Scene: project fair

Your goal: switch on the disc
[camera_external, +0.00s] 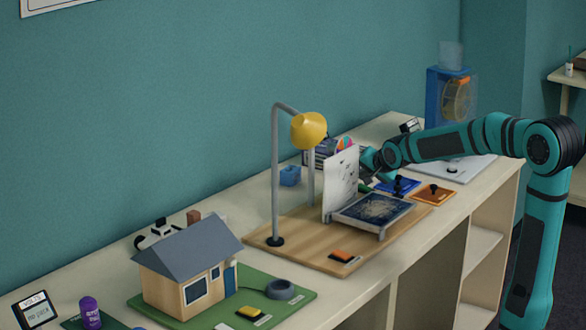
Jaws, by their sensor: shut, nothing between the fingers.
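A multicoloured disc (345,143) shows just above the top edge of an upright white panel, which hides most of it. My gripper (367,168) is shut and empty, just right of the white panel and the disc. Its fingertips are small and partly hidden, so I cannot tell whether they touch anything. A blue plate with a black lever-like part (400,186) lies just below and right of my gripper. An orange plate with a dark knob (433,194) lies right of it. I cannot tell which control belongs to the disc.
A wooden board carries a yellow lamp (309,130), the white panel (341,184), a tilted dark panel (373,209) and an orange switch (343,255). A model house (188,268) stands front left. A blue device with a wheel (436,96) stands behind my arm.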

